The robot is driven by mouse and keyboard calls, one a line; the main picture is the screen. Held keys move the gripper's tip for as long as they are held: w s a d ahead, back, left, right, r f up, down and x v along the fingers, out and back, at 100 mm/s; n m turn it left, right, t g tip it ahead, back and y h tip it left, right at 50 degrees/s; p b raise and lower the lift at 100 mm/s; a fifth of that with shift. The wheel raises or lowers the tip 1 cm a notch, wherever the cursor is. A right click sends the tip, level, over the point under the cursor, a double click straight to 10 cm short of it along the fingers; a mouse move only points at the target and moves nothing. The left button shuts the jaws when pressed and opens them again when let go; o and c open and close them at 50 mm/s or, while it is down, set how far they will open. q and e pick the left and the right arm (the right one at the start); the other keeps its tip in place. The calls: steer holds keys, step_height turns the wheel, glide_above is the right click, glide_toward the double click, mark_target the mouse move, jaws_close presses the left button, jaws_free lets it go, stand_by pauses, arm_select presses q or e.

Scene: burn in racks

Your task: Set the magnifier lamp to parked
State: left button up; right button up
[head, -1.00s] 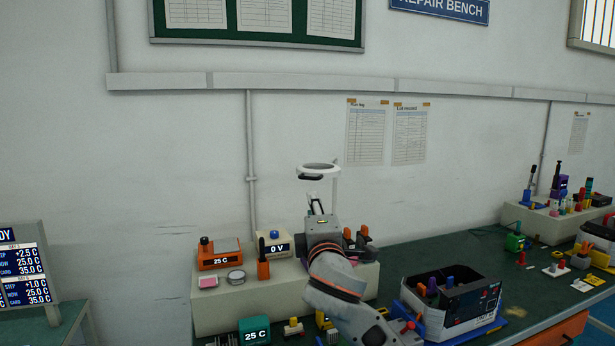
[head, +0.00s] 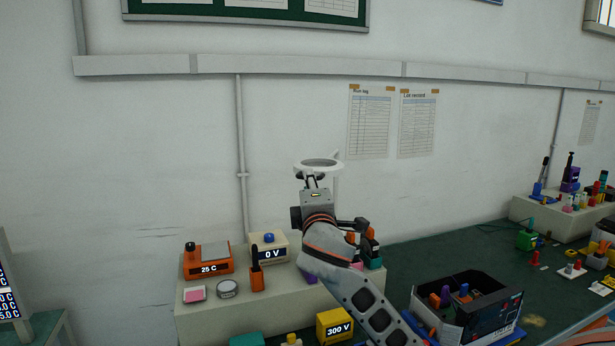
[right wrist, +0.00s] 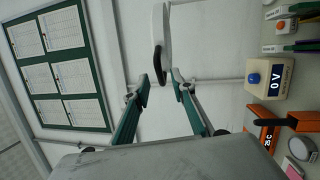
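The magnifier lamp (head: 319,164) is a white ring-shaped head on a thin white post, standing above the bench shelf near the wall. In the right wrist view its head shows edge-on (right wrist: 162,28), with a dark handle (right wrist: 158,62) on its side. My right gripper (head: 314,180) is just below and in front of the lamp head. In the right wrist view its fingers (right wrist: 162,82) are open, with the dark handle just beyond and between the fingertips. Contact cannot be told. Much of the lamp post is hidden behind my right arm. My left gripper is out of view.
The cream shelf (head: 225,318) holds an orange 25 C unit (head: 208,262), a cream 0 V unit (head: 268,247) and an orange holder (head: 257,280). A yellow 300 V unit (head: 335,325) stands in front. An open box (head: 480,310) of parts stands on the green bench (head: 430,245).

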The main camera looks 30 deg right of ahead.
steer(key=shift+x, duration=2)
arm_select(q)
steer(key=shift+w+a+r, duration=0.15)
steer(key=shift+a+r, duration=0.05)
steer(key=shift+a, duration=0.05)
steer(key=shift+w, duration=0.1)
arm_select(e)
jaws_close()
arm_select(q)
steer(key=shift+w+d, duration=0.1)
arm_select(e)
steer(key=shift+w+r, duration=0.1)
